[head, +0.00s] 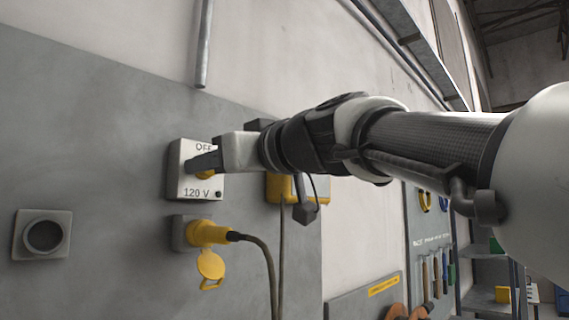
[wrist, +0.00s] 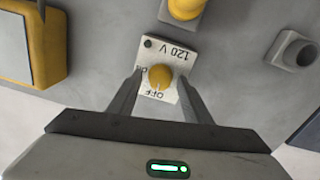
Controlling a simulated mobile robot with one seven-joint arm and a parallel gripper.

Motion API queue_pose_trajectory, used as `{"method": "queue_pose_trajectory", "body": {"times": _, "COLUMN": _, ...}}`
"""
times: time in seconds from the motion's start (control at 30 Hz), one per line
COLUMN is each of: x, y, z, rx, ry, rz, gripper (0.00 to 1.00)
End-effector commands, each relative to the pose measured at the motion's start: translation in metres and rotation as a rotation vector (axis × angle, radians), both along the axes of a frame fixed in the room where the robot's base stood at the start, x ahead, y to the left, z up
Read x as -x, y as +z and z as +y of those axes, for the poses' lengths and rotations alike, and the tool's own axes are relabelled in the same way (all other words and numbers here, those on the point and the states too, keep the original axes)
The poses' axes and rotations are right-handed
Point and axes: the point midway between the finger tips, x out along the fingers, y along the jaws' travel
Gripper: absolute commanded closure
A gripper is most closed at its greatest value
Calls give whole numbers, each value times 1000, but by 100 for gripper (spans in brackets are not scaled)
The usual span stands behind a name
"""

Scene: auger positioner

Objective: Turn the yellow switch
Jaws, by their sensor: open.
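The yellow switch (wrist: 160,77) is a round knob on a white box (wrist: 150,55) marked OFF, ON and 120 V, upside down in the wrist view. A small pale mark on the knob's edge appears to face the OFF label. My gripper (wrist: 160,80) is open, with one finger on each side of the knob; I cannot tell whether either touches it. In the head view the white box (head: 180,190) is on the grey wall panel, and my gripper (head: 196,163) is at its front, hiding most of the knob (head: 206,175).
Below the box, a yellow plug (head: 208,234) with a hanging cap and dark cable sits in a socket. A round grey socket (head: 43,235) is at lower left. A yellow box (head: 318,190) is right of the switch, partly behind my arm. A pipe (head: 204,45) runs above.

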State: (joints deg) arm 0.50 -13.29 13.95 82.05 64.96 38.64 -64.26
Motion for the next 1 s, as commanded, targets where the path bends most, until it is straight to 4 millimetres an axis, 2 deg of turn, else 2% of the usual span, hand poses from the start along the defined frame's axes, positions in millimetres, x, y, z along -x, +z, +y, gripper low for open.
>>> {"method": "queue_pose_trajectory", "body": {"times": 0.3, "x": -2, "y": 0, "z": 2, "rx": 0, "ry": 0, "rz": 0, "gripper": 57}}
{"method": "queue_pose_trajectory", "body": {"times": 0.5, "x": -2, "y": 0, "z": 2, "rx": 0, "ry": -1, "rz": 0, "gripper": 90}}
{"method": "queue_pose_trajectory", "body": {"times": 0.53, "x": -2, "y": 0, "z": 1, "rx": 0, "ry": -1, "rz": 0, "gripper": 94}}
{"method": "queue_pose_trajectory", "body": {"times": 1.0, "x": -2, "y": 0, "z": 1, "rx": -37, "ry": -1, "rz": 40, "gripper": 94}}
